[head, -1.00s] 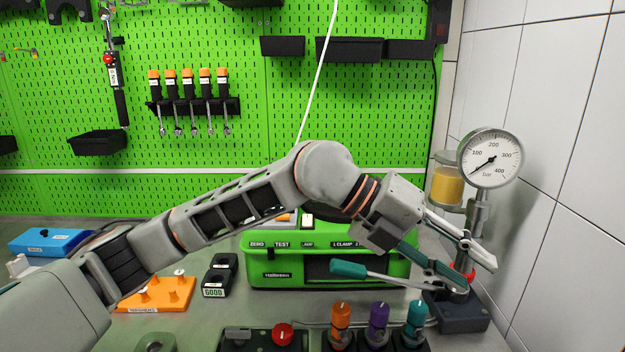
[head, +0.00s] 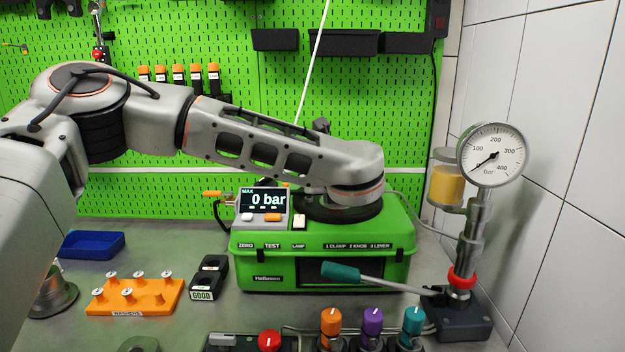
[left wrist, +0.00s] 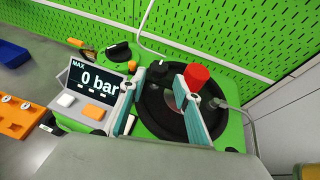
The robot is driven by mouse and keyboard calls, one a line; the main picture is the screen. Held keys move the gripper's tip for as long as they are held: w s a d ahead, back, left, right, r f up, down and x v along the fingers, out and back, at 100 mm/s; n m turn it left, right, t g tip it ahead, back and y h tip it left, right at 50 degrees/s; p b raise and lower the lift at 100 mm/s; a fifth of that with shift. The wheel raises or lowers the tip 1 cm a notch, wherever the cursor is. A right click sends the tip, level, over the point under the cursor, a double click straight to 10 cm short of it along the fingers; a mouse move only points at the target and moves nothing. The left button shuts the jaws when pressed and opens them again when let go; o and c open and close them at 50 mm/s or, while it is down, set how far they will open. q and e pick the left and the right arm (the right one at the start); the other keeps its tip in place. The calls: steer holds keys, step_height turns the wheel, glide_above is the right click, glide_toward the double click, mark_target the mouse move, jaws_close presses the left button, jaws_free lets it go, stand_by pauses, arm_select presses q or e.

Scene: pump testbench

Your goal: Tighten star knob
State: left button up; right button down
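The green test case (head: 320,265) stands on the bench with a black round disc on top (head: 345,208), partly hidden by my left arm. In the left wrist view my left gripper (left wrist: 160,76) is open, its two teal fingers apart over the black disc (left wrist: 150,110). A dark knob-like part (left wrist: 158,70) shows between the fingertips. I cannot tell for sure which part is the star knob. In the head view my left gripper is hidden behind the arm. My right gripper is not in view.
A pressure gauge (head: 492,155) stands on a post at the right, near the tiled wall. A teal-handled lever (head: 341,271) crosses the case front. The display (head: 264,200) reads 0 bar. An orange peg block (head: 135,296) and a blue tray (head: 92,245) are at the left.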

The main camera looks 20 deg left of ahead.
arm_select(q)
steer(key=shift+w+a, duration=0.25)
steer(key=shift+a, duration=0.05)
steer(key=shift+p+x, duration=0.55)
steer(key=shift+x, duration=2.95)
steer(key=shift+f, duration=0.1)
steer(key=c, duration=0.8)
